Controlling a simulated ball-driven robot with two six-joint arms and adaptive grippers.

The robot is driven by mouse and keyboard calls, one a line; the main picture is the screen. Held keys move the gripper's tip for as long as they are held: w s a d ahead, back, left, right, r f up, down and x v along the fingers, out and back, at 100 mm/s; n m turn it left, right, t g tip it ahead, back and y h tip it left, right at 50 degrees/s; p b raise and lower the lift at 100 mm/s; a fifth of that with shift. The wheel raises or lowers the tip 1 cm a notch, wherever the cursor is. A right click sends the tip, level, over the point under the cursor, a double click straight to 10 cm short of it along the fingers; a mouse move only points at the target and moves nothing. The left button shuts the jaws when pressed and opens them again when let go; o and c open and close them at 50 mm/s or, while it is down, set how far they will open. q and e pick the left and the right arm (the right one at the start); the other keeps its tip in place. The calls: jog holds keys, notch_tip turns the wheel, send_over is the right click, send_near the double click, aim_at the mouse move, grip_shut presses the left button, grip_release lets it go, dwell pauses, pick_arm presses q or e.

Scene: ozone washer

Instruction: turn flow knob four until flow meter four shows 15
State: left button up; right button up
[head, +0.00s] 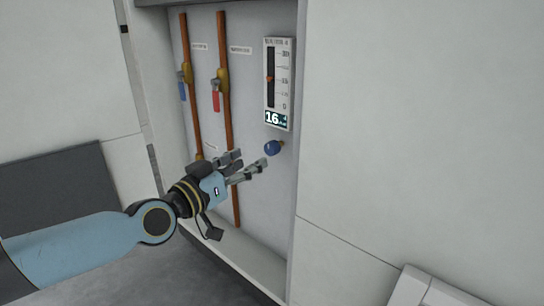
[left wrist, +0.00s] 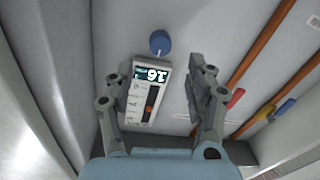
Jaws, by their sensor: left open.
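The flow meter (head: 279,84) is a white upright panel with a scale, an orange marker and a digital display (head: 277,118) that reads 16. It also shows upside down in the left wrist view (left wrist: 147,102), with 16 on its display. The blue flow knob (head: 272,148) sits on the wall just below the meter and shows in the left wrist view (left wrist: 160,41). My left gripper (head: 254,163) is open and empty, its fingertips just below and left of the knob in the head view. I cannot tell whether they touch it. My right gripper is not in view.
Two copper pipes run up the recess left of the meter, one with a blue valve handle (head: 183,91), one with a red handle (head: 216,101). The recess's right edge stands close beside the meter and knob. A white object (head: 428,290) is at the lower right.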

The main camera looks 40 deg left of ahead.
aim_at(269, 150)
pick_arm(q)
jog(key=w+b, duration=0.1)
jog(key=w, duration=0.8)
jog(key=shift+d, duration=0.15)
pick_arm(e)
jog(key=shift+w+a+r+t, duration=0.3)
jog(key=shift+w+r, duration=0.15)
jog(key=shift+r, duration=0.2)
